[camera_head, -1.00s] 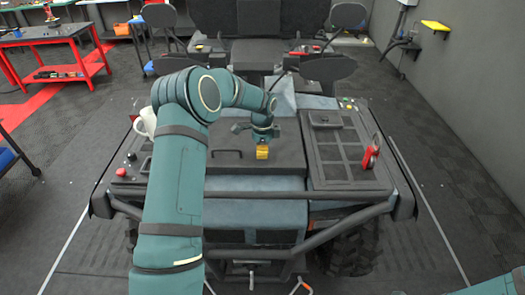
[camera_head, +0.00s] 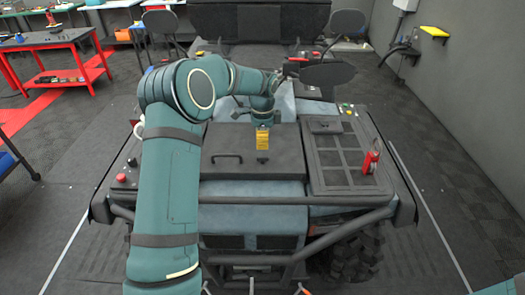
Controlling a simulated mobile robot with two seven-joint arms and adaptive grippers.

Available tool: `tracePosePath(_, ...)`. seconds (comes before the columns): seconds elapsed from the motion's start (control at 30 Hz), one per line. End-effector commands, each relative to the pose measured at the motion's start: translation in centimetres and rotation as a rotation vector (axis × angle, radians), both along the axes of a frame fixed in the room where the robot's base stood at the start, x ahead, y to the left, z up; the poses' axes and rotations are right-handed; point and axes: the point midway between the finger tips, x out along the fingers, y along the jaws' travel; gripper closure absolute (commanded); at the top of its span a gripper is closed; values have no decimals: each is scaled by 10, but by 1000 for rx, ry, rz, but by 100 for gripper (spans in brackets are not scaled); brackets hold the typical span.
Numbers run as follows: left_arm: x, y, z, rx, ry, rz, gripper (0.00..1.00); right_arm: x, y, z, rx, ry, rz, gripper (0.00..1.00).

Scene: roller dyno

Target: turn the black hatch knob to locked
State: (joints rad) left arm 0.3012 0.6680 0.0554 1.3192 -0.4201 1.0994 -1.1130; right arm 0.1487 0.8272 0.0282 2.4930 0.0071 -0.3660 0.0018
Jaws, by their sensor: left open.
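My left arm reaches in from the left over the rear deck of a dark vehicle. My left gripper (camera_head: 262,139), with yellow at its tip, points down above the far part of a flat black hatch (camera_head: 275,165). It is open, and I see nothing held in it. A black bar handle (camera_head: 227,159) sits on the hatch, left of and nearer than the gripper. My right gripper is out of view; only a bit of that arm shows at bottom right.
A red knob (camera_head: 121,178) sits on the left deck. A white handle (camera_head: 138,130) shows beside my arm. A black grid panel (camera_head: 340,159) and a red upright object (camera_head: 371,161) are on the right deck. Tubular bars (camera_head: 330,236) cross the front.

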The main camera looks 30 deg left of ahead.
Motion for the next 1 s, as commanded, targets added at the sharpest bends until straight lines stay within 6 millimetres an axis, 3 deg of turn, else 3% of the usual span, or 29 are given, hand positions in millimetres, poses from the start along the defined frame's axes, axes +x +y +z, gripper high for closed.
tracePosePath(0.1, 0, 0, 21, 1, -2, 1, 55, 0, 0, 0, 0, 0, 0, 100)
tracePosePath(0.3, 0, 0, 39, 0, 1, -1, 55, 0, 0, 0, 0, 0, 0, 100)
tracePosePath(1.0, -1, 0, 42, 0, 2, 0, 55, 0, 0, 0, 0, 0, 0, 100)
